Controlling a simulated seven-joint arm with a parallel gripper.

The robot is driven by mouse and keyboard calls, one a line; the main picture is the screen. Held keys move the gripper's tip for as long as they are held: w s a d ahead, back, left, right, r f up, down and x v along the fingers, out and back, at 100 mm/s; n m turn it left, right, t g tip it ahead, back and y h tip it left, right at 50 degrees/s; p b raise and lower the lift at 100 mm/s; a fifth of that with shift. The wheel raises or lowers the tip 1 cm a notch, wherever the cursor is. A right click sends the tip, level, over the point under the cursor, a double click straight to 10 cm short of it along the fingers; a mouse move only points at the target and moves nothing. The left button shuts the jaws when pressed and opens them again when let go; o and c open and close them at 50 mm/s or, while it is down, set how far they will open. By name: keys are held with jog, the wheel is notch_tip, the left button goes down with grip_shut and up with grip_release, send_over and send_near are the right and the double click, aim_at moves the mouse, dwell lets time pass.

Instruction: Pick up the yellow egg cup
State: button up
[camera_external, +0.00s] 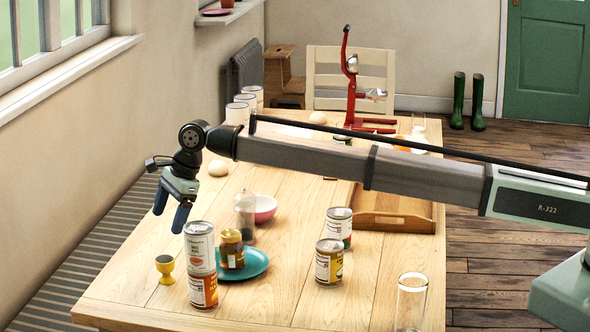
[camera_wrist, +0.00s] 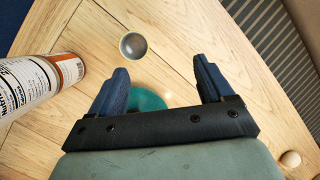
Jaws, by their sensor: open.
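The yellow egg cup (camera_external: 165,269) stands upright near the left edge of the table, left of two stacked cans. In the wrist view a round cup seen from above, apparently the egg cup (camera_wrist: 133,46), lies ahead of the fingertips, slightly left of the middle. Its inside looks grey there. My gripper (camera_external: 168,221) hangs above the table, higher than the egg cup and apart from it. In the wrist view my gripper's (camera_wrist: 161,69) two blue fingers are spread wide with nothing held between them.
The can stack (camera_external: 201,265) stands close right of the egg cup; it shows in the wrist view (camera_wrist: 35,82) at left. A teal plate (camera_external: 257,263) with a jar (camera_external: 231,250) is just beyond. More cans and a glass (camera_external: 411,302) stand farther right. Bare table surrounds the egg cup's left and front.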

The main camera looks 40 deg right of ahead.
aim_at(163, 266)
jog(key=shift+m+g+h, duration=0.4)
jog(key=shift+m+g, duration=0.4)
jog(key=shift+g, duration=0.1)
jog(key=s+x, duration=0.1)
jog(key=x, duration=0.7)
jog(key=s+x, duration=0.1)
jog(key=x, duration=0.3)
jog(key=shift+s+a+f, duration=0.25)
jog(key=shift+s+a, duration=0.1)
jog(key=shift+a, duration=0.05)
jog(key=c, duration=1.1)
